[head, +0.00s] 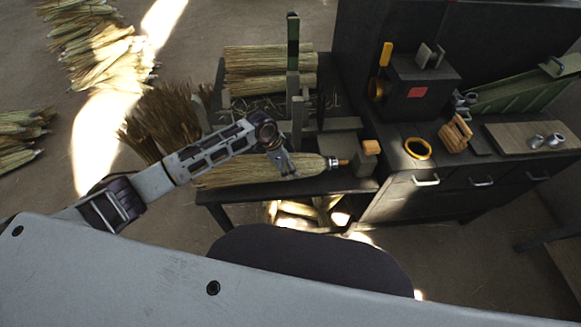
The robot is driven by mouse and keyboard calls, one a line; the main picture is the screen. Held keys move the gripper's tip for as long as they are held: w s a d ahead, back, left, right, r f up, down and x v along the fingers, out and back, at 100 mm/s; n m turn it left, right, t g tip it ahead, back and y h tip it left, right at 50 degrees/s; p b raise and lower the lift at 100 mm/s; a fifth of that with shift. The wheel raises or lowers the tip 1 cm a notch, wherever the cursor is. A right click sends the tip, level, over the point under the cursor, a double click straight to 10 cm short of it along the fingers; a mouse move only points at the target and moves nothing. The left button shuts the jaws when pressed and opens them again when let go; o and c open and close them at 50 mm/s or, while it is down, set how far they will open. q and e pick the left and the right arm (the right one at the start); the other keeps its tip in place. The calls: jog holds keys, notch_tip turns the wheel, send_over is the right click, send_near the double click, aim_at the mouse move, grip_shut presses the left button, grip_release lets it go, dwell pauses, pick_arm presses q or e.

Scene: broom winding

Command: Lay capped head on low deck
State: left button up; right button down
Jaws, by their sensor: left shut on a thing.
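The capped head (250,172) is a straw-coloured broom head lying lengthwise along the front of the low dark deck (300,188). My left arm comes in from the left above the bristles. My left gripper (288,170) points down and is shut on the capped head near its capped end. The fingers hide part of the straw. Whether the head's full length touches the deck is hard to tell. My right gripper is out of view.
Upright posts (293,70) stand behind the head, near a stacked straw bundle (268,70). Straw piles lie on the left floor.

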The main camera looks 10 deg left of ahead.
pick_arm(q)
jog(key=shift+f, duration=0.95)
jog(key=o, duration=1.3)
jog(key=shift+c, duration=0.2)
jog(key=v, duration=1.2)
jog(key=shift+p, duration=0.3)
jog(key=shift+s, duration=0.1)
